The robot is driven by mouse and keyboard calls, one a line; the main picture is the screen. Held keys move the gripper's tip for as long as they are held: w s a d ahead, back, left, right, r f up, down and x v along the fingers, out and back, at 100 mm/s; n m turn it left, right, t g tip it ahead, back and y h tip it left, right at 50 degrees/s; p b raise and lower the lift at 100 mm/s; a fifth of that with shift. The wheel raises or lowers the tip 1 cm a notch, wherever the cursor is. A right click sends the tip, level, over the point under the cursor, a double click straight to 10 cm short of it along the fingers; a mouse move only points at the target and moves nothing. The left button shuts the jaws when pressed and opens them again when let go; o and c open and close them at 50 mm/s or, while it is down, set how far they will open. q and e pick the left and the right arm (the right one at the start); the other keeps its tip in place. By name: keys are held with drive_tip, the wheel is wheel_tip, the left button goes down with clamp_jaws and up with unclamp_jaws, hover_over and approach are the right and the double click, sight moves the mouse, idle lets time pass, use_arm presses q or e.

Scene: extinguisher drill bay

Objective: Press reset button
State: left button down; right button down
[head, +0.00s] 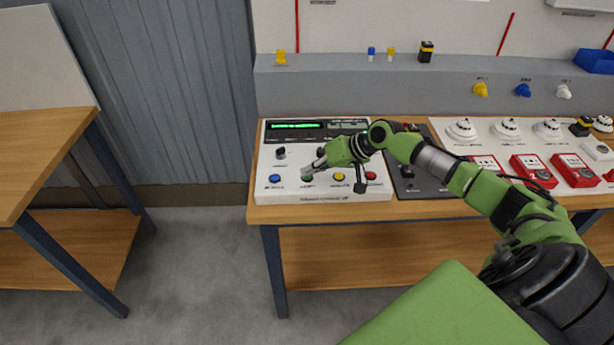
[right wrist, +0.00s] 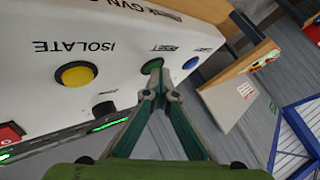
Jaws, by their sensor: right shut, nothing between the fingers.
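The white control panel (head: 330,193) lies on the bench with a front row of blue, green, yellow and red buttons. The green button (head: 307,178) has a small upside-down label in the right wrist view that seems to read RESET; the button (right wrist: 152,66) shows there just beyond my fingertips. My right gripper (head: 308,170) is shut and empty, its tips over the green button. In the right wrist view the gripper (right wrist: 160,88) overlaps the button's lower edge; I cannot tell whether it touches. My left gripper is out of view.
The blue button (head: 275,178) and yellow button (head: 339,177) sit close on either side; the yellow one is labelled ISOLATE. A black knob (head: 281,153) stands behind. Red boxes (head: 533,171) and white detectors lie to the right. A wooden table (head: 45,150) stands left.

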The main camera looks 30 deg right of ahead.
sight(310, 178)
drive_tip(key=shift+r+p, duration=0.8)
drive_tip(key=shift+p, duration=0.05)
wheel_tip(310, 178, up, 5)
drive_tip(key=p, duration=0.4)
drive_tip(key=shift+p, duration=0.3)
idle(0.4)
